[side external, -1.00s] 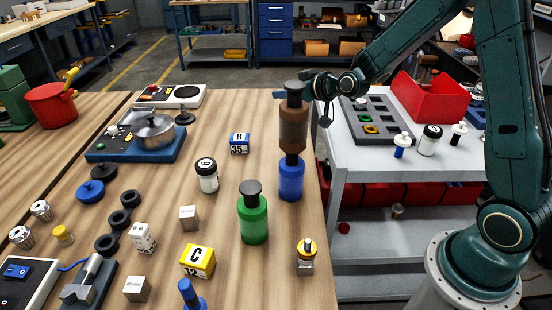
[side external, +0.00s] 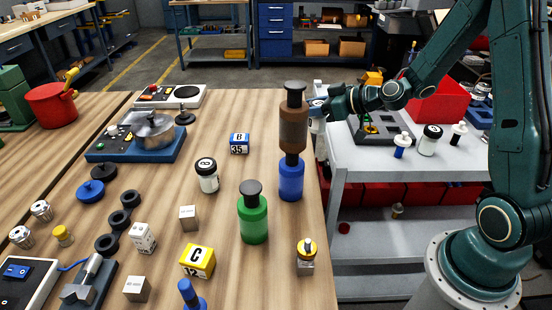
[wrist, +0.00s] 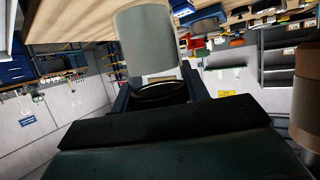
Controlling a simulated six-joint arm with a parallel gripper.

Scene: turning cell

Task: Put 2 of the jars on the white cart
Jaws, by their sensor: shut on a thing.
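My gripper (side external: 318,106) is beside the brown bottle, near the table's right edge, and partly hidden by that bottle. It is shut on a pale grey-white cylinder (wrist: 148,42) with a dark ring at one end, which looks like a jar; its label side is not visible. A white jar with a black lid (side external: 206,176) stands upright on the wooden table. Another such jar (side external: 430,140) stands upright on the white cart (side external: 370,168).
The brown bottle (side external: 293,128) stands behind the blue bottle (side external: 291,180); a brown shape (wrist: 307,100) also shows at the wrist view's right edge. A green bottle (side external: 253,218) is nearer. The cart also bears a grey tray (side external: 372,136), a red bin (side external: 437,104) and dropper bottles (side external: 402,145).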

